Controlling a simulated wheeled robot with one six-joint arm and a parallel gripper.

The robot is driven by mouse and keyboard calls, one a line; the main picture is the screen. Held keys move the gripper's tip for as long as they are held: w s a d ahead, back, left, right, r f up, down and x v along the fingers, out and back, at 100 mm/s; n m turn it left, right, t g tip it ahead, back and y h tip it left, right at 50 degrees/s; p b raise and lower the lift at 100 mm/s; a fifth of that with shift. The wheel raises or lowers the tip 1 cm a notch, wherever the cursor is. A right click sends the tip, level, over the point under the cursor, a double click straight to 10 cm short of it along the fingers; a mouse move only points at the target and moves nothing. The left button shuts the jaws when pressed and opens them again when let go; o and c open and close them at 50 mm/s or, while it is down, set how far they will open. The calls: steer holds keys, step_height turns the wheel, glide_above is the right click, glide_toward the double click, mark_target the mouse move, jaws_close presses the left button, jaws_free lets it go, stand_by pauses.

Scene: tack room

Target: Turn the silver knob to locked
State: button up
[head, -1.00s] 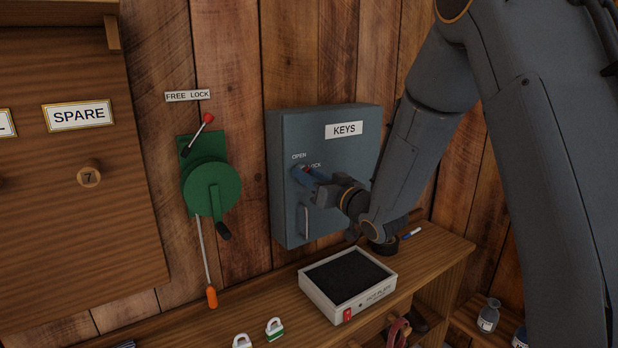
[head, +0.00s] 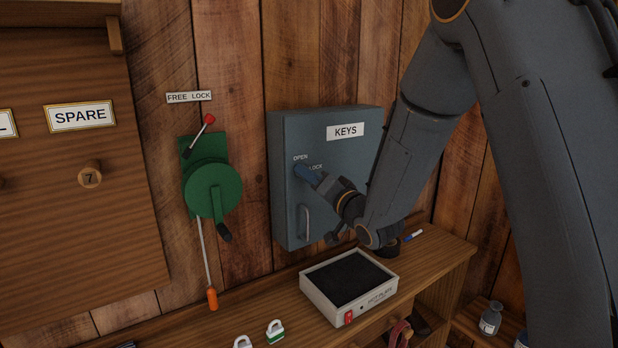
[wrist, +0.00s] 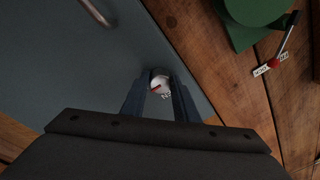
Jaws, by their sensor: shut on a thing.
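The blue-grey KEYS cabinet (head: 290,205) hangs on the plank wall, with the words OPEN and LOCK printed on its front. In the head view my fingers hide the knob. Small print beside the knob in the wrist view is partly hidden and hard to read.
The cabinet's bar handle (head: 305,223) is just below my gripper. A green winch (head: 212,188) with a red-tipped lever is to the left. A hot plate (head: 350,287) and padlocks (head: 275,331) stand on the wooden bench (head: 270,302) below.

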stand_by(0.4)
steer(key=o, duration=1.1)
steer(key=shift+c, duration=0.2)
steer(key=b+v, duration=0.2)
steer(key=v, duration=0.5)
steer(key=shift+s+d, duration=0.25)
steer(key=shift+s, duration=0.05)
steer(key=s+d+f+g+h, duration=0.3)
steer(key=d+f+h, duration=0.2)
steer(key=d+f, duration=0.15)
steer(key=s+d+f+g+h, duration=0.3)
steer(key=d+f+h, duration=0.1)
steer(key=d+f, duration=0.25)
steer(key=s+d+f+n+g, duration=0.1)
steer(key=s+f+g, duration=0.2)
steer(key=s, duration=0.7)
steer(key=s+d+f+n+g+h, duration=0.1)
steer(key=s+f+g, duration=0.3)
steer(key=s, duration=0.6)
steer(key=shift+s+d+g+h, duration=0.25)
steer(key=shift+d+g, duration=0.25)
steer(key=shift+g, duration=0.3)
